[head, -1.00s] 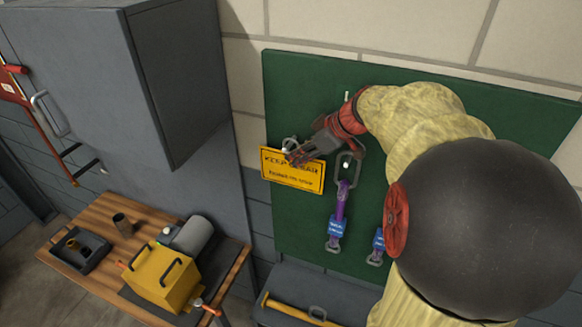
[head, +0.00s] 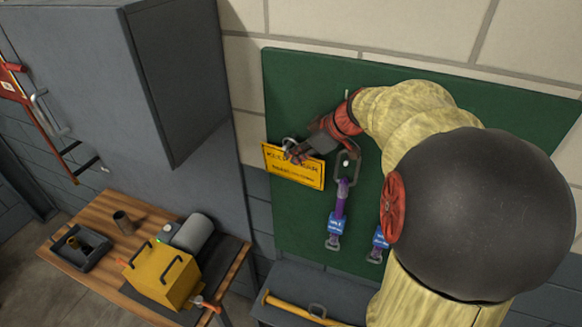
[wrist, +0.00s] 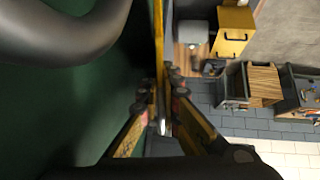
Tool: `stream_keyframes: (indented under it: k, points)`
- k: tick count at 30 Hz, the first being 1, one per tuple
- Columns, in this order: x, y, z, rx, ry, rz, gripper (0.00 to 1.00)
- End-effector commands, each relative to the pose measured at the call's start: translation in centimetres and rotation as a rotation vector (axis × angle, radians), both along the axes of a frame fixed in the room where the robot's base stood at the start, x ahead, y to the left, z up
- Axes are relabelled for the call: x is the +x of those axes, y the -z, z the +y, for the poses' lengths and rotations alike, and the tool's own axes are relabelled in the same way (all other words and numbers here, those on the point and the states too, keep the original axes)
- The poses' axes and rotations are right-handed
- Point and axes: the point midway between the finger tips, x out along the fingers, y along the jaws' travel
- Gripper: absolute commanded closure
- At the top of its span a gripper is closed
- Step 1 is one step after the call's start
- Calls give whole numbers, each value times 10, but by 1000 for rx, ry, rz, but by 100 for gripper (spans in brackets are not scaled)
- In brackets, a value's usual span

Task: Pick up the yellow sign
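The yellow sign (head: 293,171) with black lettering hangs at the left edge of the green board, near a metal hook (head: 290,142). My gripper (head: 296,155) is at the sign's upper part and covers some of its lettering. In the wrist view the sign shows edge-on as a thin yellow strip (wrist: 159,45). My gripper's fingertips (wrist: 160,95) close on it from both sides. The contact on the far side is hidden in the head view.
The green board (head: 300,95) bears a carabiner (head: 346,165) with a purple strap (head: 341,197) just right of my gripper. A grey cabinet (head: 190,80) stands at left. Below it, a wooden bench (head: 100,215) holds a yellow box (head: 163,275).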

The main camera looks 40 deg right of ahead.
Motion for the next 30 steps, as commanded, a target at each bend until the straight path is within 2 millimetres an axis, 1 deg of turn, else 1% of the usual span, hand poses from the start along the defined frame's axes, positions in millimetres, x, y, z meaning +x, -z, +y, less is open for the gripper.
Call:
stream_keyframes:
  k: [20,23,27,30]
  points:
    - [0,-1,0,-1,0,-1,100]
    - [0,-3,0,-1,0,-2,100]
    - [1,-12,-1,-4,0,-4,100]
    - [-4,-13,8,-2,0,-2,100]
